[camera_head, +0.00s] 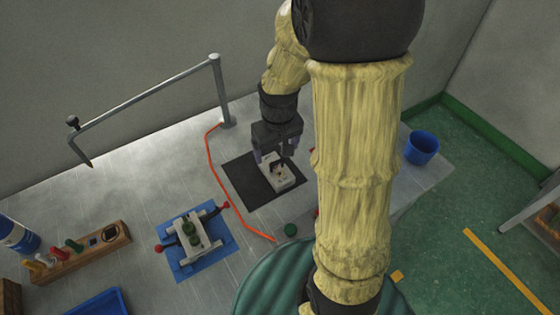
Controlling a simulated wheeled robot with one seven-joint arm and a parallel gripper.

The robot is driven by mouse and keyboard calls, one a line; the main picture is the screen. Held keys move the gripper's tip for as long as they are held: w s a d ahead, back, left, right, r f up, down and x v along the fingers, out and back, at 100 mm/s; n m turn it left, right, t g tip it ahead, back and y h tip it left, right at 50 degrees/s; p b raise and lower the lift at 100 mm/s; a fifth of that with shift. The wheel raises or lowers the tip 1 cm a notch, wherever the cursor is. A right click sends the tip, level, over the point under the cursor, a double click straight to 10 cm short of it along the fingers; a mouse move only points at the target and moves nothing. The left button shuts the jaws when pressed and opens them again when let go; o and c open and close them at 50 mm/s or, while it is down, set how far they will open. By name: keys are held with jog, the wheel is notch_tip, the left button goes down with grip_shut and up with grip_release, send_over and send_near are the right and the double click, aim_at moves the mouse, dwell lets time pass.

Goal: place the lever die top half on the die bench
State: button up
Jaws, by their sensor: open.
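A pale grey die half (282,178) with a dark hollow in its upper face lies on a black mat (236,176) on the bench (145,180). I take it for the lever die top half, but its details are small. My gripper (275,156) points down over its far part, with its jaws open and a finger on either side. I cannot tell whether the fingers touch it. A metal die with red-knobbed levers (198,236) and a green round part on top sits on a blue mat (183,268), left of the black mat.
An orange cable (215,172) runs between the mats. A metal post with an arm (219,90) stands at the back. A wooden tool rack (75,262) and blue tray (100,303) are left. A blue tub (421,147) is right. My arm hides part of the bench.

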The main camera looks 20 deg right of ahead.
jog(key=s+a+r+m+t, duration=0.1)
jog(key=s+r, duration=0.1)
jog(key=s, duration=0.5)
jog(key=shift+a, duration=0.4)
